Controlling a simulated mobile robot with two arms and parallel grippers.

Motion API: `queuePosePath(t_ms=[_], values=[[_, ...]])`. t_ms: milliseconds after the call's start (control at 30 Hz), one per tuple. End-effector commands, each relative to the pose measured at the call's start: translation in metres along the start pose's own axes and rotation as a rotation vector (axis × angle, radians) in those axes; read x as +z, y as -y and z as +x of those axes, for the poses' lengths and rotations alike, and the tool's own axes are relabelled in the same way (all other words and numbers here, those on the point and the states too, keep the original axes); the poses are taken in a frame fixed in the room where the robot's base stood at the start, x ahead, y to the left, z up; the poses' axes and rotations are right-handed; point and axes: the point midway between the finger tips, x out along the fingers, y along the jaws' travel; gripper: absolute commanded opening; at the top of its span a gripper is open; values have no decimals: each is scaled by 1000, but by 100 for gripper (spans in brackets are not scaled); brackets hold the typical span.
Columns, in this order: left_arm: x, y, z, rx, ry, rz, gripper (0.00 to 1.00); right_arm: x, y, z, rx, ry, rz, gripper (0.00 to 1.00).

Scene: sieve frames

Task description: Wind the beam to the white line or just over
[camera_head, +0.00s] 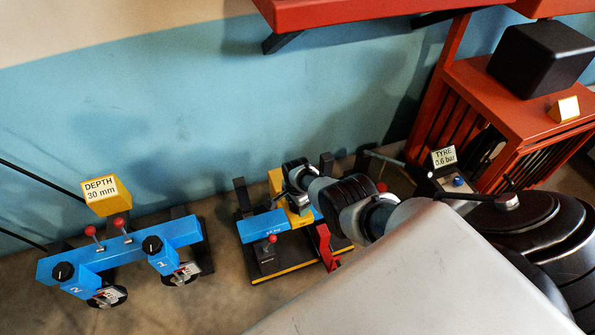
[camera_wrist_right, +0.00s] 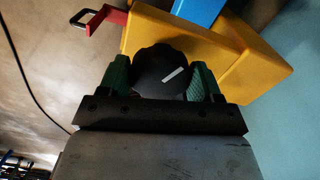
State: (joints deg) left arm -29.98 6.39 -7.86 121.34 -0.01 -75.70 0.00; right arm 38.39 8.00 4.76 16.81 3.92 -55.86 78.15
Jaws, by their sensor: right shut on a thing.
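The blue beam (camera_head: 263,226) with a small label sits low on the implement by the wall, in front of a yellow post (camera_head: 276,182). In the right wrist view, a round black knob (camera_wrist_right: 160,57) with a short white mark sits at the yellow housing (camera_wrist_right: 265,62). My right gripper (camera_wrist_right: 161,72) is shut on this knob, with a green pad on each side. In the head view my right arm (camera_head: 352,205) covers part of the post and the knob. I cannot make out the white line on the post. My left gripper is not in view.
A red crank-like bracket (camera_head: 326,246) stands beside the beam. At left is another blue bar (camera_head: 125,246) with numbered units and a "DEPTH 30 mm" sign (camera_head: 101,194). A "TYRE 0.6 bar" sign (camera_head: 444,157) and a red rack (camera_head: 500,130) stand at right.

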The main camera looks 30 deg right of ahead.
Motion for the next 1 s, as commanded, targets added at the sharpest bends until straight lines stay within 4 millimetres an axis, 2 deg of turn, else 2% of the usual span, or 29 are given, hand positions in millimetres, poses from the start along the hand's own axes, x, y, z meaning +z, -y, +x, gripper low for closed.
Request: queuePosePath(t_ms=[600, 1000], values=[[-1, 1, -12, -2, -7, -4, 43, 0, 2, 0, 3, 1, 568, 41], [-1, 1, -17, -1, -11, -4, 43, -1, 3, 0, 1, 2, 789, 41]])
